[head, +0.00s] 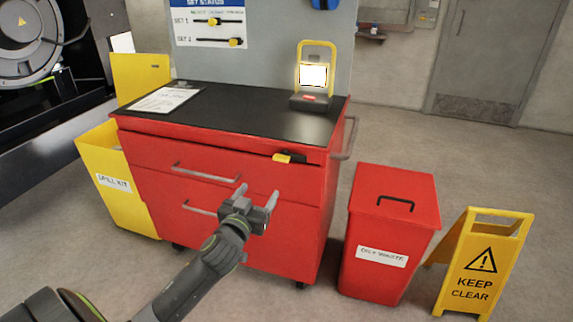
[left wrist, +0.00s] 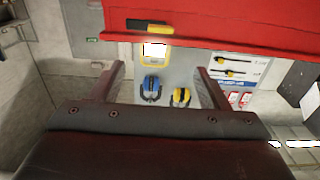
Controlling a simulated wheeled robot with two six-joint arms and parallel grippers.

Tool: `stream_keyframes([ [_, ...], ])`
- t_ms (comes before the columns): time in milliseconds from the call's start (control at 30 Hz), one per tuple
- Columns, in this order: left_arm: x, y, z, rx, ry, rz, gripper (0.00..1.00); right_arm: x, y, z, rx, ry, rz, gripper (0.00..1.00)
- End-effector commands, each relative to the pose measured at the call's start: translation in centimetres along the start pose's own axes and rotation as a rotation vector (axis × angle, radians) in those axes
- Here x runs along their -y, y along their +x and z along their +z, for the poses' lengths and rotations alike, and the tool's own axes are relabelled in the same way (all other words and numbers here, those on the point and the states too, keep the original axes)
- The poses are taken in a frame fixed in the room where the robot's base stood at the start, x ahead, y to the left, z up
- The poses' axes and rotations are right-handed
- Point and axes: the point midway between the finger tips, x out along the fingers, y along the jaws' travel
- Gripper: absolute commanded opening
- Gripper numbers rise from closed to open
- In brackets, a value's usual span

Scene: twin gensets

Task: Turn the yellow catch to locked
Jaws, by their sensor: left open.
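The yellow catch (head: 283,158) sits on a black mount at the right end of the red cabinet's upper front edge. Its yellow part points left and lies nearly level. In the left wrist view the catch (left wrist: 150,26) shows small, above the fingers on the red front. My left gripper (head: 257,193) is open and empty in front of the drawers, lower and left of the catch and apart from it. Its two fingers (left wrist: 160,72) are spread in the left wrist view. My right gripper is in neither view.
The red cabinet (head: 240,150) has two drawer handles and a black top with a lamp (head: 312,75) and paper (head: 166,100). A red bin (head: 385,225) and a yellow keep-clear sign (head: 480,270) stand right. A yellow spill-kit bin (head: 130,205) stands left.

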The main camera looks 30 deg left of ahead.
Motion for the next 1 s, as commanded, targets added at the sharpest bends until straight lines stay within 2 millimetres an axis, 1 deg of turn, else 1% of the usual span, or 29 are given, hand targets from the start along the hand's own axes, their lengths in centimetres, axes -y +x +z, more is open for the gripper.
stream_keyframes([
  [167,0.0,2.5,-0.1,-0.001,0.001,0.0,0.69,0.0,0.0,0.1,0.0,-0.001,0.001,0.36],
  [400,0.0,7.0,0.0,0.002,0.001,-0.001,0.69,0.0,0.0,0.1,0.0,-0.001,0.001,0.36],
  [700,0.0,12.1,0.1,0.003,0.001,-0.001,0.69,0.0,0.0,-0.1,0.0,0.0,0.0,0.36],
  [900,0.0,14.8,0.1,0.002,0.001,-0.001,0.69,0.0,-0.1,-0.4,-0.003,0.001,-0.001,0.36],
  [1000,0.0,15.8,0.1,0.003,0.001,-0.001,0.69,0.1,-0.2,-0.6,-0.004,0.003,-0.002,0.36],
])
